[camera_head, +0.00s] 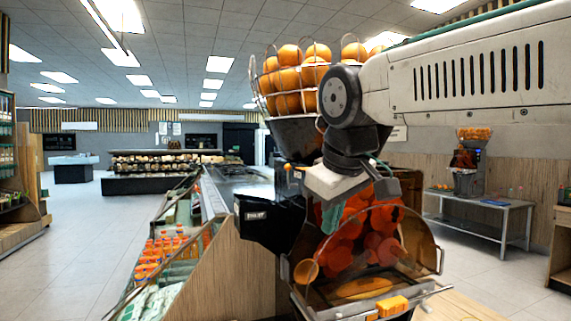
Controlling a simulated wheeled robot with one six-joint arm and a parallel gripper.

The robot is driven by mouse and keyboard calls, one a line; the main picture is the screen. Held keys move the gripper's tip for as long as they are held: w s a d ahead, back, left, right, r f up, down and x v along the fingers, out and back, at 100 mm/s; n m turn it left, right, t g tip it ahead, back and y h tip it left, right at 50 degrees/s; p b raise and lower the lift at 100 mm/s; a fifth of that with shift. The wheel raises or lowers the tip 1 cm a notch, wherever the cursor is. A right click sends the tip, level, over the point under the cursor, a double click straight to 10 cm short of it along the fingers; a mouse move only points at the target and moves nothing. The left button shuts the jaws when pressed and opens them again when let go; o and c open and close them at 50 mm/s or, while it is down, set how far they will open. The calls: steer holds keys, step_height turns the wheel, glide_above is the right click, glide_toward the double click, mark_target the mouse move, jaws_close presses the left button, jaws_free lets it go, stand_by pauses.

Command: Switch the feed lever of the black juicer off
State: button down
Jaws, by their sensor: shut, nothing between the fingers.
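The black juicer (273,224) stands close in front of me, with a wire basket of oranges (290,78) on top and a clear front cover (420,245) over orange and red parts. A small orange knob (290,167), which looks like the end of the feed lever, shows at the upper left of the juicer's body. Its exact setting is hard to tell. My gripper (329,222) points down in front of the juicer, right of and below the knob. Its fingers are shut and empty. My wrist and gripper hide part of the juicer's upper middle.
An orange latch (393,306) sits at the cover's lower edge. A chilled display (165,250) with bottles runs along the left. A second juicer (467,180) stands on a metal table (500,215) at the back right. The floor at left is clear.

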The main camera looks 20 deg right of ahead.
steer(key=w+a+r+n+t, duration=0.3)
steer(key=w+a+r, duration=0.1)
steer(key=w+r, duration=0.7)
step_height(320, 180, up, 4)
steer(key=shift+a+f, duration=0.15)
steer(key=shift+f, duration=0.05)
glide_toward(288, 176)
steer(key=shift+w+a+f, duration=0.7)
steer(key=shift+w+f, duration=0.5)
steer(key=shift+f, duration=0.7)
steer(key=shift+w+r, duration=0.1)
